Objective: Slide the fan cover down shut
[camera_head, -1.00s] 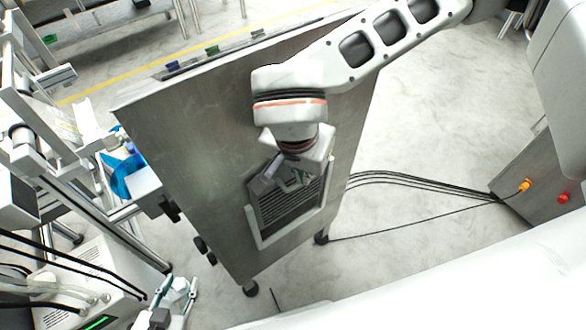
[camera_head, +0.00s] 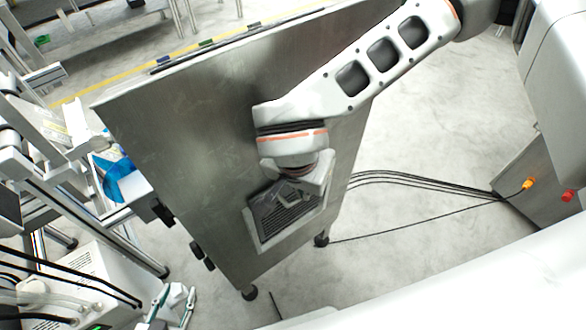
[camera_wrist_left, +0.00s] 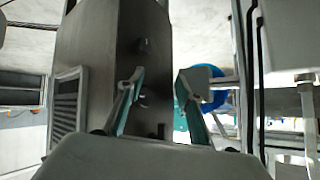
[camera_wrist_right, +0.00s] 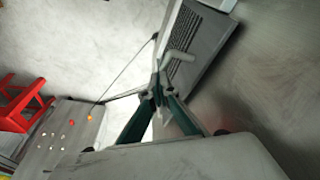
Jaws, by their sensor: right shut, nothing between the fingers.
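The fan cover (camera_head: 287,222) is a grey louvred panel low on the side of a tall steel cabinet (camera_head: 185,130). It sits in a pale frame and also shows in the left wrist view (camera_wrist_left: 66,105) and partly in the right wrist view (camera_wrist_right: 190,28). My right gripper (camera_wrist_right: 160,88) is shut and empty at the cover, beside a pale bent bar (camera_wrist_right: 180,56); whether they touch I cannot tell. In the head view my right wrist hides the cover's upper part. My left gripper (camera_head: 176,298) is open and empty, low at left; its spread fingers show in the left wrist view (camera_wrist_left: 158,82).
Dark cables run over the floor from the cabinet to a grey box with an orange knob (camera_head: 528,184) and a red knob (camera_head: 567,196). A metal frame and a blue round thing (camera_head: 118,180) stand left of the cabinet. Floor right of the cabinet is mostly clear.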

